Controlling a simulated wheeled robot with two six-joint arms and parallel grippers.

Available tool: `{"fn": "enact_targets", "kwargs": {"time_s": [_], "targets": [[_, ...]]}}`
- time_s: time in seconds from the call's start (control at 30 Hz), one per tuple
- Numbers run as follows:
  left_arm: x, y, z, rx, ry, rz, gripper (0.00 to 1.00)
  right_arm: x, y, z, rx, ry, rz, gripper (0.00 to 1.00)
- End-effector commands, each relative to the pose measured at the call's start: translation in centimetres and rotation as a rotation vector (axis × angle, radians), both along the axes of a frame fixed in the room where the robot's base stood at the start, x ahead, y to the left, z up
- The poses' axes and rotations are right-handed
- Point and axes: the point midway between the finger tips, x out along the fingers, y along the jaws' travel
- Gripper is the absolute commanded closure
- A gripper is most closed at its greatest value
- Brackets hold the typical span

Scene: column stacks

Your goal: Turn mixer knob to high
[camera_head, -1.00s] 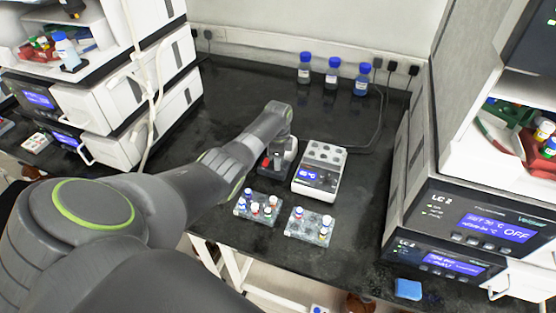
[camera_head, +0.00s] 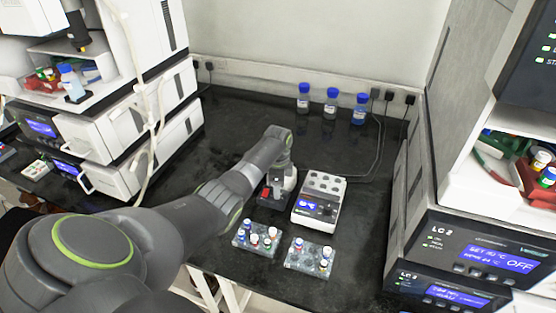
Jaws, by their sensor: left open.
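The mixer (camera_head: 265,196) is a small dark unit with some red on it, on the black bench left of a white block heater. My left arm reaches in from the left and bends down over it. My left gripper (camera_head: 279,192) is at the mixer, open, its fingers small and hard to make out. The arm's end and gripper hide much of the mixer. I cannot make out the knob or its setting, nor whether the fingers touch it. My right gripper is not in view.
The white block heater (camera_head: 318,200) with a blue display stands close on the right. Two clear racks of capped vials (camera_head: 257,238) (camera_head: 309,257) sit in front. Blue-capped bottles (camera_head: 331,104) stand at the back. Instrument stacks (camera_head: 130,110) (camera_head: 455,245) flank the bench.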

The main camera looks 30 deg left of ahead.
Motion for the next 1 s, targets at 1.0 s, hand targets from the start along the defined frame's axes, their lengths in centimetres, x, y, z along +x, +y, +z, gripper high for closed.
{"fn": "enact_targets", "kwargs": {"time_s": [1.0], "targets": [[0.0,0.0,15.3,0.001,0.0,0.001,0.56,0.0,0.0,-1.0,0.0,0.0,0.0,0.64]]}}
